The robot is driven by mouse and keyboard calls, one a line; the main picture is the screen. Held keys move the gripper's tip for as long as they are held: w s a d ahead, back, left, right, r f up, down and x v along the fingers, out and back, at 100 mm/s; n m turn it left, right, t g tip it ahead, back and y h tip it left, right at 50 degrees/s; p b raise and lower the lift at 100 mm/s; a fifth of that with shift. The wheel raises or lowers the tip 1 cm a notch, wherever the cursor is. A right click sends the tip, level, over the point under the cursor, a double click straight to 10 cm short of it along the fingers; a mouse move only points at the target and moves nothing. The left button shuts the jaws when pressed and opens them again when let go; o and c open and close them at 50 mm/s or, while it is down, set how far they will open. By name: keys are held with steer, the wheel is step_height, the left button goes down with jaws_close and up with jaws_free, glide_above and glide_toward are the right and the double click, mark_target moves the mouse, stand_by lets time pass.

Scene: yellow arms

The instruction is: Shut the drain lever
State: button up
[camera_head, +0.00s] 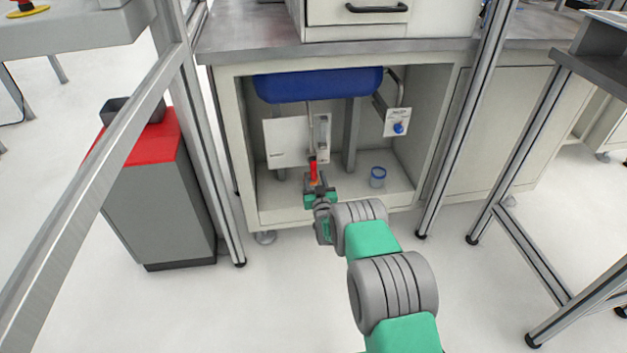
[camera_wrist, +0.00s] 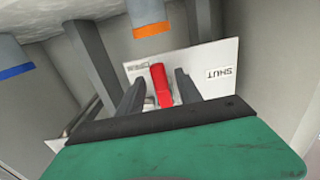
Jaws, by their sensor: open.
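The red drain lever (camera_head: 313,170) hangs at the lower end of a grey pipe inside the open cabinet, under the blue basin (camera_head: 318,85). In the wrist view the red lever (camera_wrist: 161,86) stands between the two dark fingers, in front of a white plate (camera_wrist: 205,72) marked "SHUT". My gripper (camera_head: 315,187) is at the cabinet opening with its fingers around the lever. In the wrist view my gripper (camera_wrist: 161,90) is open, with a gap visible on both sides of the lever. Whether a finger touches it I cannot tell.
A blue knob on a small white plate (camera_head: 397,122) is at the cabinet's right. A blue-rimmed cup (camera_head: 377,177) stands on the cabinet floor right of my gripper. Metal frame posts (camera_head: 460,130) flank the opening. A red-topped grey bin (camera_head: 165,190) stands left.

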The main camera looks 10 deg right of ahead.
steer(key=shift+w, duration=1.1)
jaws_close()
stand_by(0.6)
